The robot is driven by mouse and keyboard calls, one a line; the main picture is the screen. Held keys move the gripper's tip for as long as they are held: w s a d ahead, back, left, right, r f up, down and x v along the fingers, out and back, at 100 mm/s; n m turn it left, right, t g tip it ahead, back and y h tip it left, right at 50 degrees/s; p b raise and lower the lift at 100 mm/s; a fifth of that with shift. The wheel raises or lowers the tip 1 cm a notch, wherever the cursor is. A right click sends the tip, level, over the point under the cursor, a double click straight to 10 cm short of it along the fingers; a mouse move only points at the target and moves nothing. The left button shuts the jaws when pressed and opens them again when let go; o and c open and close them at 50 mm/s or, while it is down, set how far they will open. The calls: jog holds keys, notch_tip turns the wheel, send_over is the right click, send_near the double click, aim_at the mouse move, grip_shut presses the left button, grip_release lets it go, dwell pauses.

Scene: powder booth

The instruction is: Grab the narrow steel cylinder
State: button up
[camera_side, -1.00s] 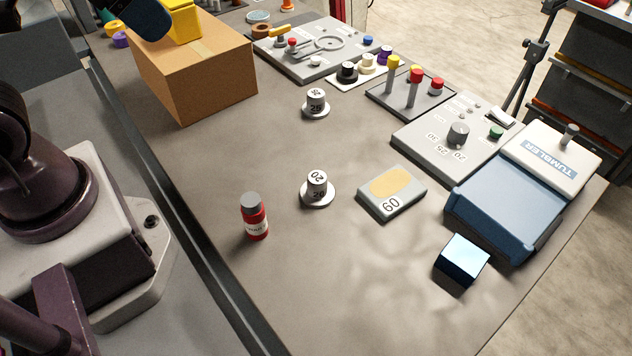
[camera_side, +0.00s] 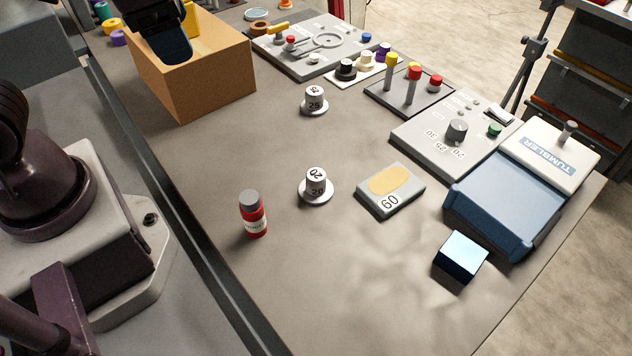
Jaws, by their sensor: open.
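Two short pale cylinders with dark number markings stand upright on round discs on the grey table. The one marked 20 (camera_side: 316,179) is near the middle, and the one marked 25 (camera_side: 314,98) is farther back. They look much alike in width, so I cannot tell from here which is the narrow steel one.
A red bottle with a grey cap (camera_side: 254,214) stands left of the 20 cylinder. A grey block marked 60 (camera_side: 390,190) lies to its right. A blue tumbler machine (camera_side: 505,200), a blue cube (camera_side: 461,256) and control panels (camera_side: 450,135) line the right side. The front table is clear.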

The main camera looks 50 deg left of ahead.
jog(key=w+d+f+m+y, duration=0.55)
jog(key=d+f+m, duration=0.35)
jog(key=m, duration=0.2)
jog(key=m+t+y, duration=0.3)
jog(key=m+t, duration=0.3)
jog(key=m, duration=0.5)
send_near(315, 183)
jog(key=shift+s+d+r, duration=0.1)
jog(key=shift+s+r, duration=0.05)
jog(key=shift+s, duration=0.45)
jog(key=shift+d+f, duration=0.1)
jog(key=shift+f, duration=0.2)
jog(key=x, duration=0.6)
jog(key=shift+w+f, duration=0.1)
jog(key=shift+w, duration=0.2)
jog(key=shift+r+x, duration=0.15)
jog(key=shift+x, duration=1.45)
jog(key=shift+r+x, duration=0.1)
jog(key=shift+x, duration=1.5)
jog(key=shift+w, duration=0.15)
jog(key=shift+c, duration=0.5)
jog(key=c, duration=1)
